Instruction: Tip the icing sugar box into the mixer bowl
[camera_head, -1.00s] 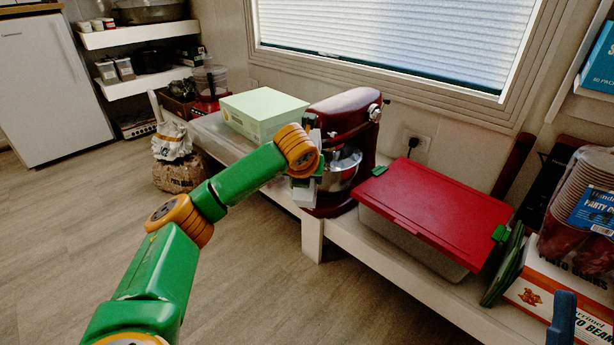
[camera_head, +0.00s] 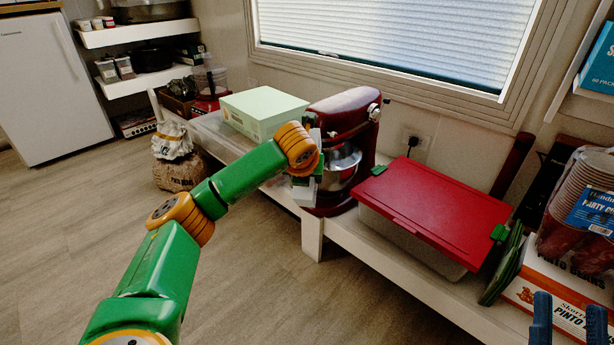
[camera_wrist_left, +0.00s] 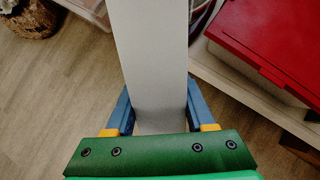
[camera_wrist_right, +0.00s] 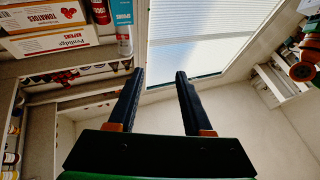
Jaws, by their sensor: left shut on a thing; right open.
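The icing sugar box shows as a pale plain-sided block (camera_wrist_left: 155,55) in the left wrist view, between the two blue fingers of my left gripper (camera_wrist_left: 160,105), which is shut on it. In the head view the box (camera_head: 302,190) is mostly hidden behind my left wrist, just left of the mixer bowl. The steel mixer bowl (camera_head: 343,168) sits under the head of the dark red mixer (camera_head: 345,112); its inside is hard to see. My right gripper (camera_head: 568,325) is open and empty at the bottom right, and its spread fingers show in the right wrist view (camera_wrist_right: 158,85).
A pale green box (camera_head: 264,112) stands left of the mixer on the low white shelf. A red-lidded bin (camera_head: 435,210) stands close on its right. Party cups (camera_head: 580,205) and a pinto beans box (camera_head: 555,290) are at the right. The floor at left is open.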

